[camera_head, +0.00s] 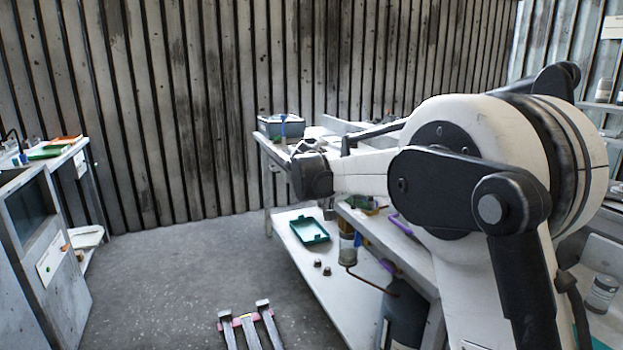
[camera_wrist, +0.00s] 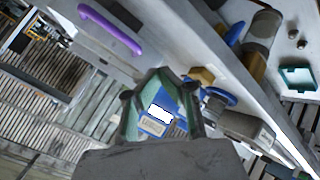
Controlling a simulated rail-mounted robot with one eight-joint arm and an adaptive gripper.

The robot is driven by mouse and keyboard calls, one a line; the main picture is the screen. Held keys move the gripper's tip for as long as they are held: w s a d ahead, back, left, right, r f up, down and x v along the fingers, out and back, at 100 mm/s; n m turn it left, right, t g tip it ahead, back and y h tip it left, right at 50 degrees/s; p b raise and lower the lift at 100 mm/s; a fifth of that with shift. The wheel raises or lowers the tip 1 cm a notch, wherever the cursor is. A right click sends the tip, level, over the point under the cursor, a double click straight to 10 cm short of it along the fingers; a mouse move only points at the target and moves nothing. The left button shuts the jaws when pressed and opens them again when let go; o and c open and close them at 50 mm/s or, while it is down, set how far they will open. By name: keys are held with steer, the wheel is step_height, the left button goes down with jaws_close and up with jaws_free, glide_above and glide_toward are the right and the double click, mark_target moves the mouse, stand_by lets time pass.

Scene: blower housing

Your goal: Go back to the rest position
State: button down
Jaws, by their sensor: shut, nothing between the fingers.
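My gripper (camera_wrist: 165,78) shows in the wrist view, with its dark palm at the bottom and its greenish fingers pointing up the picture. It is shut and holds nothing. Shelves and blue and brown items lie beyond the fingers, apart from them as far as I can tell. In the head view my arm reaches left from its large white joint on the right, over the workbench (camera_head: 300,240). The gripper itself cannot be clearly made out there.
A green tray (camera_head: 310,231) and two small dark knobs (camera_head: 322,267) lie on the lower shelf. A purple handle (camera_wrist: 110,30) is near the fingers. A grey bin (camera_head: 281,126) stands at the bench's far end. The floor (camera_head: 170,270) at left is mostly clear.

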steer(key=s+d+r+n+y+p, duration=0.1)
steer(key=s+d+r+y+p, duration=0.2)
steer(key=s, duration=0.7)
steer(key=s+d+r+n+y, duration=0.1)
steer(key=s+d+r+y, duration=0.2)
steer(key=s, duration=0.8)
steer(key=s+f+t+y+p, duration=0.1)
steer(key=s+f+p, duration=0.1)
steer(key=s, duration=0.9)
steer(key=s+a+f+n+t+y+p, duration=0.1)
steer(key=s+f+t+y+p, duration=0.1)
steer(key=s, duration=0.9)
steer(key=shift+s+a+f+y, duration=0.2)
steer(key=shift+s+a+y, duration=0.05)
steer(key=shift+s+y, duration=0.1)
